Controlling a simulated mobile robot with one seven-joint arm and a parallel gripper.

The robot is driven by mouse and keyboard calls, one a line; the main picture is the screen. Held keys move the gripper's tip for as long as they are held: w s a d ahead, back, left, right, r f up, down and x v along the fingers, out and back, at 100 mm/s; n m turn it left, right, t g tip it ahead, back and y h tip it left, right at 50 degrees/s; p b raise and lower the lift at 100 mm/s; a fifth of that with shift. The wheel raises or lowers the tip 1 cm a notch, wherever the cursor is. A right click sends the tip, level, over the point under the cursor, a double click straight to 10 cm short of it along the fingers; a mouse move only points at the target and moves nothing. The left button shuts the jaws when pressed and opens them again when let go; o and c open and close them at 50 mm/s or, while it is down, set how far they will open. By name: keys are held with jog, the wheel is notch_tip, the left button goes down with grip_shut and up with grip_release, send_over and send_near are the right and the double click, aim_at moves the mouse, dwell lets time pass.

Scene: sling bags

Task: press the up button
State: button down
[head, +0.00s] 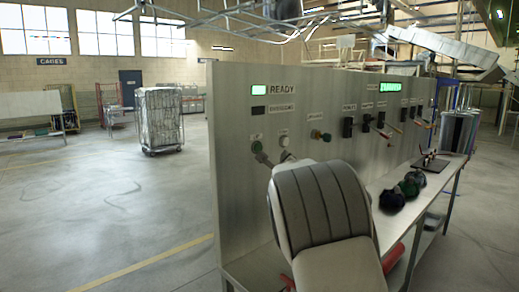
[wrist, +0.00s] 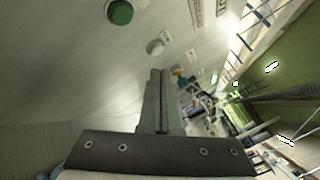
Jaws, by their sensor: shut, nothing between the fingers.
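A grey upright control panel (head: 238,200) carries a row of buttons. At its left end is a round green button (head: 256,146) under a small label too small to read. To its right is a pale button (head: 284,141). In the wrist view the green button (wrist: 120,12) is at the top and the pale button (wrist: 155,47) is below and right of it. My gripper (wrist: 157,72) is shut and empty, its fingertips just below the pale button in the picture; contact cannot be told. In the head view my arm mostly hides the gripper.
A lit green READY lamp (head: 259,90) sits above the buttons. A yellow-and-green knob (head: 316,134) and dark switches (head: 348,127) lie further right. Dark and green rounded objects (head: 408,187) rest on the shelf. A wire cage trolley (head: 159,118) stands on open floor at left.

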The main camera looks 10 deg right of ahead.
aim_at(258, 148)
jog(key=w+a+p, duration=0.5)
jog(key=w+p, duration=0.2)
dwell(0.6)
jog(key=shift+w+a, duration=0.15)
dwell(1.8)
jog(key=shift+w+a+b, duration=0.2)
jog(key=shift+w+b, duration=0.1)
jog(key=shift+b, duration=0.1)
